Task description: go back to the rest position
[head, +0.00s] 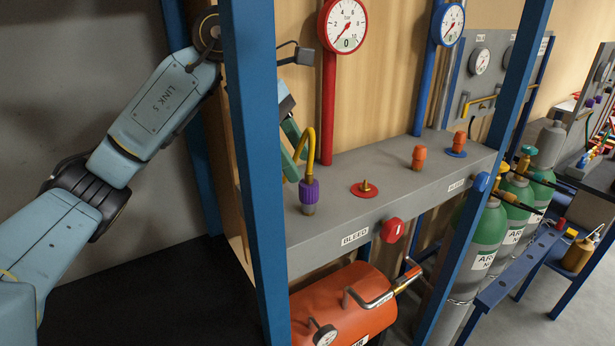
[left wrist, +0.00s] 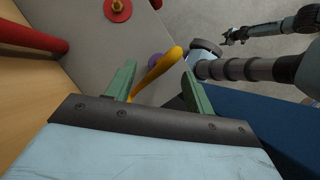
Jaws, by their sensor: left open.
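My left gripper (head: 292,140) is partly hidden behind a blue post in the head view. Its two green fingers are open and point down at the grey bench.
The blue post (head: 255,180) stands close to my left arm. The grey bench (head: 345,213) carries a red-based fitting (head: 365,189) and orange caps (head: 418,158). A red gauge pipe (head: 328,110) rises behind. An orange tank (head: 345,310) lies below; green cylinders (head: 487,240) stand right.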

